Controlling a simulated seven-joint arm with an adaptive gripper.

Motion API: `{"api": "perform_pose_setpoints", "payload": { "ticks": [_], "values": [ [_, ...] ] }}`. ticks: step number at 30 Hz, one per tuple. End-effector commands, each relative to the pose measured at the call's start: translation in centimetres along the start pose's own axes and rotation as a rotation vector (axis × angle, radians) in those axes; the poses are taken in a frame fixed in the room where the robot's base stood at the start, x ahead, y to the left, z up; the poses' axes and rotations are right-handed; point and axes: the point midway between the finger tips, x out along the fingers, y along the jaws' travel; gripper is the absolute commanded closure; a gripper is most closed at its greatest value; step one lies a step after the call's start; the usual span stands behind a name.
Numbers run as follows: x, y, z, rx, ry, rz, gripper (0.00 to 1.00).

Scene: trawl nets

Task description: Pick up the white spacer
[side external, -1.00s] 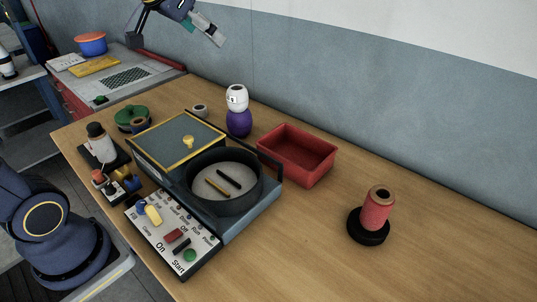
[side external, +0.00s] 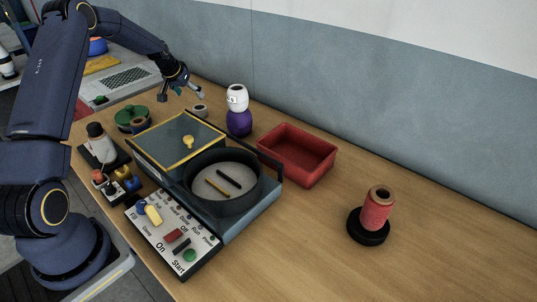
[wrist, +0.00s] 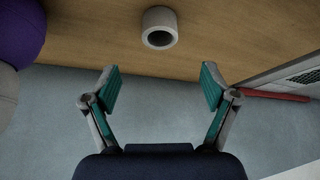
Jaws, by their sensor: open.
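The white spacer (side external: 200,110) is a short whitish ring lying on the wooden table, behind the machine's lidded box. In the wrist view the white spacer (wrist: 159,27) shows at the top middle, with its dark hole facing the camera. My gripper (side external: 197,92) hangs above and close to the spacer in the side view. In the wrist view my gripper (wrist: 160,86) has its two green-padded fingers spread wide with nothing between them. The spacer lies beyond the fingertips in the picture and appears clear of them.
A purple round thing (side external: 239,123) with a white one (side external: 237,97) on top stands right of the spacer. A green spool (side external: 132,117) is to its left. The machine (side external: 179,143) is in front. A red bin (side external: 297,154) and red spool (side external: 377,209) stand farther right.

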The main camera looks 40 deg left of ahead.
Motion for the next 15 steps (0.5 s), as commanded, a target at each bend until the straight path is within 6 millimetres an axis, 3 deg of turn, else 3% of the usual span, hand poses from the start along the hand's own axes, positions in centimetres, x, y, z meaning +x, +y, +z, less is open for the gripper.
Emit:
{"api": "perform_pose_setpoints", "payload": {
  "ticks": [4, 15],
  "values": [
    [3.2, 0.1, 0.0, 0.001, 0.000, 0.000, 0.15],
    [7.1, 0.0, 0.3, 0.001, -0.001, 0.000, 0.15]
  ]
}}
